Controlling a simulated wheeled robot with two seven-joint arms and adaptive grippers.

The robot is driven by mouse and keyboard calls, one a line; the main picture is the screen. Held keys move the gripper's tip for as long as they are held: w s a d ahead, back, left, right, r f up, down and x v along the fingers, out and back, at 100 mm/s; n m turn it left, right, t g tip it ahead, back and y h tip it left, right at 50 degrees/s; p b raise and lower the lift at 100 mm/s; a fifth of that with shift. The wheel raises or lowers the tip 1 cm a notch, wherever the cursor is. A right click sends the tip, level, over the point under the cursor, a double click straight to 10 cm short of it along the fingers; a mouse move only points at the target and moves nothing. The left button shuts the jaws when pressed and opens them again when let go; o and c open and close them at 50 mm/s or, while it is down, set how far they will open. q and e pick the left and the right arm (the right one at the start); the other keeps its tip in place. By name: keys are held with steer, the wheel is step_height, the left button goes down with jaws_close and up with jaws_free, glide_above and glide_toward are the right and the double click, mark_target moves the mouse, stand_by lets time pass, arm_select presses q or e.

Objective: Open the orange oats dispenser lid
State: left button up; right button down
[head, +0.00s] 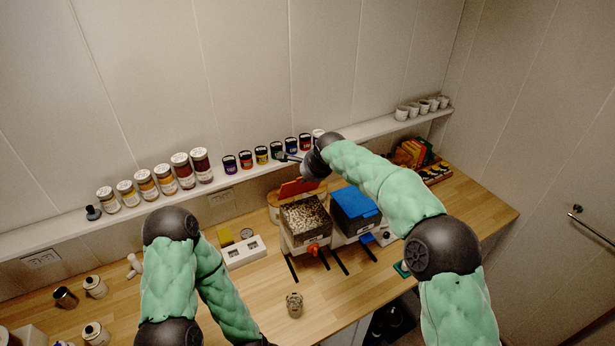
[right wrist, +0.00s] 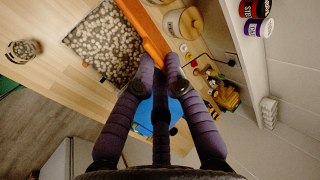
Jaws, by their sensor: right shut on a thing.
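The oats dispenser (head: 290,240) stands on the counter with its top open and pale oats (head: 305,217) showing inside. Its orange lid (head: 291,189) is tilted up at the back edge, and an orange spout (head: 314,250) is at its front. In the right wrist view the lid (right wrist: 148,35) is an orange strip beside the oats (right wrist: 105,48). My right gripper (right wrist: 160,62) is shut on the lid's edge. In the head view its fingers are largely hidden by my wrist. My left gripper is out of view, below the bottom edge.
A blue-lidded dispenser (head: 355,208) stands right beside the oats one. A shelf (head: 60,233) with jars (head: 182,170) and small cans (head: 262,155) runs behind. A glass jar (head: 294,304) stands in front on the counter. The front middle counter is mostly clear.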

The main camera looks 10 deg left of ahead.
steer(key=shift+w+r, duration=0.15)
steer(key=shift+r, duration=0.25)
stand_by(0.4)
steer(key=c, duration=1.3)
jaws_free()
steer(key=shift+d, duration=0.1)
steer(key=shift+s+f, duration=0.15)
steer(key=shift+s, duration=0.05)
steer(key=shift+f, duration=0.1)
steer(key=v, duration=1.2)
steer(key=shift+w, duration=0.1)
